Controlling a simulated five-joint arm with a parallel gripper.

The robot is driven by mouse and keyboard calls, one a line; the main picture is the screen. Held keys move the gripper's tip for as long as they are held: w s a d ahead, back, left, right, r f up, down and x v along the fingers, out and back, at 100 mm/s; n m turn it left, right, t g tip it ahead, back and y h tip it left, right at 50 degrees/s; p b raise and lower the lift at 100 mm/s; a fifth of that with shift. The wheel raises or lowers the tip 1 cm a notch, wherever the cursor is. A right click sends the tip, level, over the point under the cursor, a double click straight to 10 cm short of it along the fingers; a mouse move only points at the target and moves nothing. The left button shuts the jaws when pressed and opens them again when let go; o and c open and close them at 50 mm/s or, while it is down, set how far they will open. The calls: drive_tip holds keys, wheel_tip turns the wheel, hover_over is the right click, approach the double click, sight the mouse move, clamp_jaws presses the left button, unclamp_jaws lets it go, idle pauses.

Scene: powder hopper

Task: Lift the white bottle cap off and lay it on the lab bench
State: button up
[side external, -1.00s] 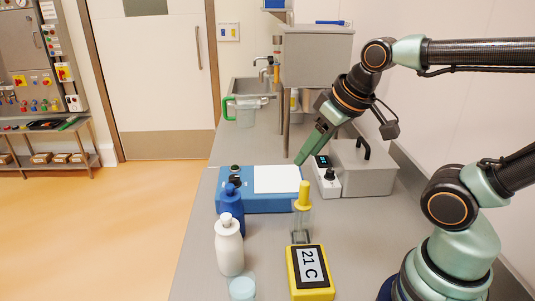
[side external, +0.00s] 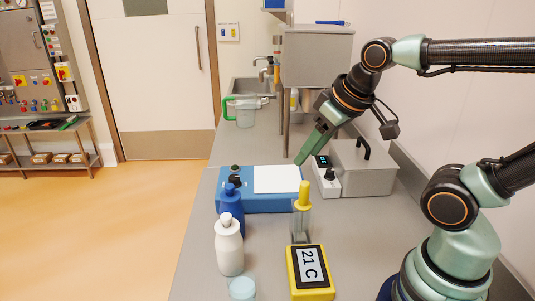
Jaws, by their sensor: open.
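The white bottle (side external: 229,252) stands upright on the lab bench (side external: 197,262), near its left edge. Its white cap (side external: 226,220) sits on top of the bottle. My gripper (side external: 300,158) is up and to the right of the bottle, beyond it on the bench, tilted downward over the right end of the blue device. It is well apart from the cap and holds nothing that I can see. The gap between its fingers does not show clearly from this side.
A blue bottle (side external: 231,207) stands right behind the white one. A pale-lidded jar (side external: 241,288), a yellow 21 C display (side external: 310,272) and a yellow-topped holder (side external: 303,200) are nearby. The blue device (side external: 262,204) and a grey box (side external: 365,172) stand farther back.

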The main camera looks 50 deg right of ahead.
drive_tip(key=o, duration=0.8)
drive_tip(key=shift+c, duration=0.2)
drive_tip(key=n+g, duration=0.6)
drive_tip(key=n, duration=2.1)
hover_over(226, 215)
drive_tip(key=f, duration=0.7)
drive_tip(key=shift+a+f, duration=0.15)
drive_tip(key=shift+a, duration=0.15)
drive_tip(key=shift+d+f, duration=0.15)
drive_tip(key=shift+f, duration=1.15)
drive_tip(key=shift+d+f, duration=0.15)
drive_tip(key=shift+f, duration=1.15)
